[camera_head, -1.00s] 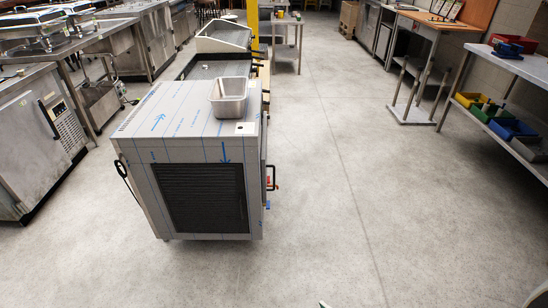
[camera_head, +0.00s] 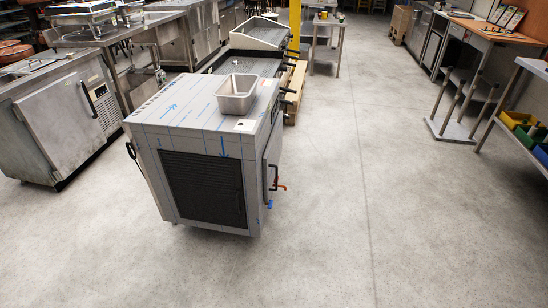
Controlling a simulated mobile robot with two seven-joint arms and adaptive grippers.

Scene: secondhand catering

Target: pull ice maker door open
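The ice maker is probably the steel cabinet (camera_head: 205,150) with blue-marked film and a dark vent grille (camera_head: 204,189), standing left of centre. Its right side shows narrowly, with a door-like panel (camera_head: 270,155) that looks shut and a dark handle (camera_head: 273,177). An orange-red part (camera_head: 282,187) and a blue part (camera_head: 270,204) show beside and below the handle. A steel pan (camera_head: 237,94) sits on top of the cabinet. Neither of my grippers is in view.
Another steel cabinet (camera_head: 60,119) with a door handle stands at the left. A griddle-like unit (camera_head: 258,37) stands behind the ice maker. A table frame (camera_head: 453,128) and a shelf with coloured bins (camera_head: 523,124) are at the right. The floor (camera_head: 390,220) between is clear.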

